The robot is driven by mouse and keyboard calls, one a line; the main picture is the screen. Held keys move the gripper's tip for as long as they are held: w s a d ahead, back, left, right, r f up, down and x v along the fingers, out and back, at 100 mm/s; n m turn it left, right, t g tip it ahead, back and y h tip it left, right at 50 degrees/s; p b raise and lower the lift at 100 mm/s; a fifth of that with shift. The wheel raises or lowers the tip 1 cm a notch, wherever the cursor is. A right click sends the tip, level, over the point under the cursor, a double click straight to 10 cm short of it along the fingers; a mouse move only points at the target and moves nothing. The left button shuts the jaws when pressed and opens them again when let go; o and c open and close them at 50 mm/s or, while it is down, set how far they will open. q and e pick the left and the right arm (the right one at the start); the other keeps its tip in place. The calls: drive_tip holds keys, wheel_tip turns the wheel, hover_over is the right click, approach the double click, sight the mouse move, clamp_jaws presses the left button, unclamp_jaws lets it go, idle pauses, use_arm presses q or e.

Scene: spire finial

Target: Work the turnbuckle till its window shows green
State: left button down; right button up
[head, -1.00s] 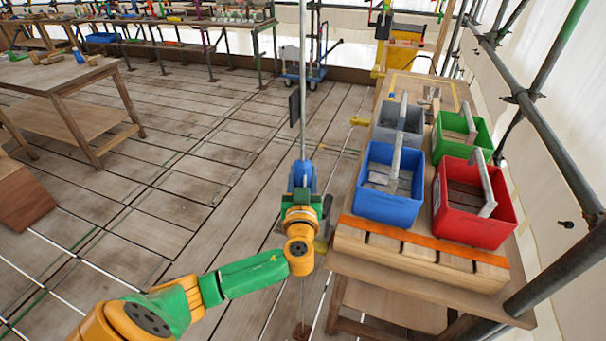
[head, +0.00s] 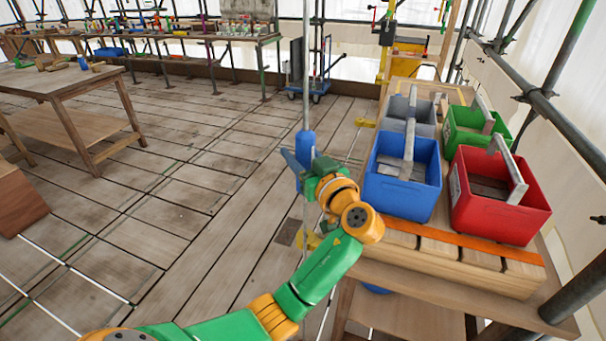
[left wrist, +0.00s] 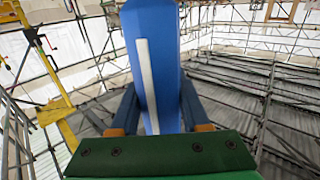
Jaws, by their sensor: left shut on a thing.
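The turnbuckle is a blue body (head: 306,142) on a thin upright grey rod (head: 306,70) left of the bench. In the left wrist view the blue body (left wrist: 168,55) stands slightly tilted between the two dark fingers of the gripper (left wrist: 158,108). A long narrow window (left wrist: 147,85) on its face shows white, with no green visible in it. The lower end of the body is hidden behind the gripper. My right gripper is not in view.
A wooden bench (head: 440,283) on the right holds a blue bin (head: 400,195), a red bin (head: 497,218), a green bin and a grey bin, close beside my wrist. Scaffold poles (head: 560,135) stand beyond it. The plank floor (head: 200,190) to the left is open.

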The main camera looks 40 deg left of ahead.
use_arm(q)
drive_tip(key=n+g+b, duration=0.2)
drive_tip(key=g, duration=0.1)
drive_tip(key=s+n+g+y+b, duration=0.1)
drive_tip(key=n+g+b, duration=0.1)
drive_tip(key=g, duration=0.1)
drive_tip(key=n+g+y+b, duration=0.1)
drive_tip(key=n+g+b, duration=0.1)
drive_tip(key=g, duration=0.1)
drive_tip(key=shift+s+a+g, duration=0.15)
drive_tip(key=shift+s+g, duration=0.05)
drive_tip(key=shift+g, duration=0.1)
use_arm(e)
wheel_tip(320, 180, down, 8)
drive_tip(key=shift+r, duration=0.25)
use_arm(q)
drive_tip(key=shift+f+n, duration=0.1)
drive_tip(key=shift+n, duration=0.2)
drive_tip(key=shift+c, duration=1.9)
unclamp_jaws()
